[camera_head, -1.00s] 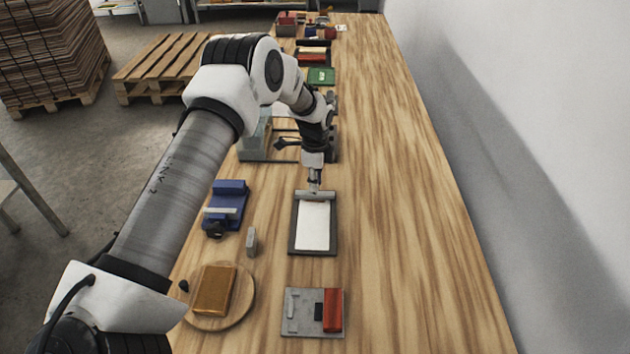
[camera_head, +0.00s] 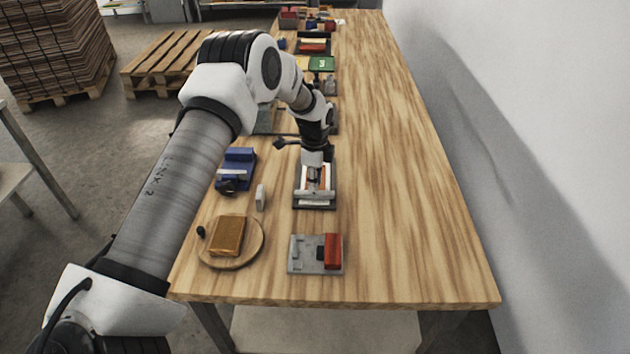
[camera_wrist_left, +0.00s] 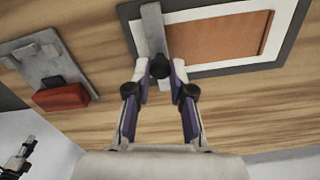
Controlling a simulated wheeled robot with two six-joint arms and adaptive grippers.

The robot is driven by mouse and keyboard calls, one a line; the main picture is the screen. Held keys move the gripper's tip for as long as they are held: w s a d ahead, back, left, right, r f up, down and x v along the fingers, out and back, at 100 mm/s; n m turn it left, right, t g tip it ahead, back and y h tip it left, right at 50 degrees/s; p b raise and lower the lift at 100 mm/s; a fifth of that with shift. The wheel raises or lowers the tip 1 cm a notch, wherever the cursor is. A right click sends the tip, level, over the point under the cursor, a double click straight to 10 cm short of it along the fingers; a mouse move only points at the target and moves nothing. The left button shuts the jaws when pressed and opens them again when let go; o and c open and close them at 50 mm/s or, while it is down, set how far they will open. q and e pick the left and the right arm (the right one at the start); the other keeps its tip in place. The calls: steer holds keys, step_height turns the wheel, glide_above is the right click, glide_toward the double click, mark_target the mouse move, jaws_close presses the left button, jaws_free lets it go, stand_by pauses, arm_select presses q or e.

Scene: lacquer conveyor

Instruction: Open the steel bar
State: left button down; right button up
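The steel bar (camera_head: 315,194) lies across the near end of a dark-framed panel (camera_head: 299,201), which has a white sheet. In the left wrist view the steel bar (camera_wrist_left: 151,30) crosses the frame's left part, and a brown area (camera_wrist_left: 215,40) shows on the sheet beside it. My left gripper (camera_head: 314,186) points down at the bar's middle. In the left wrist view its fingers (camera_wrist_left: 160,78) are closed around a dark round knob at the bar. A small dark and white part at that view's lower left looks like my right gripper (camera_wrist_left: 18,155); its fingers are unclear.
A grey plate with a red block (camera_head: 333,251) lies nearer on the table. A round board (camera_head: 256,254) with an amber block (camera_head: 228,236), a small grey piece (camera_head: 260,198) and a blue device (camera_head: 237,165) lie to the left. The table's right side (camera_head: 410,200) is clear.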

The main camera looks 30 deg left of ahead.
arm_select(q)
steer(key=c, duration=1)
jaws_free()
steer(key=shift+s+f, duration=0.15)
steer(key=shift+a, duration=0.1)
step_height(320, 180, up, 12)
steer(key=shift+f, duration=0.1)
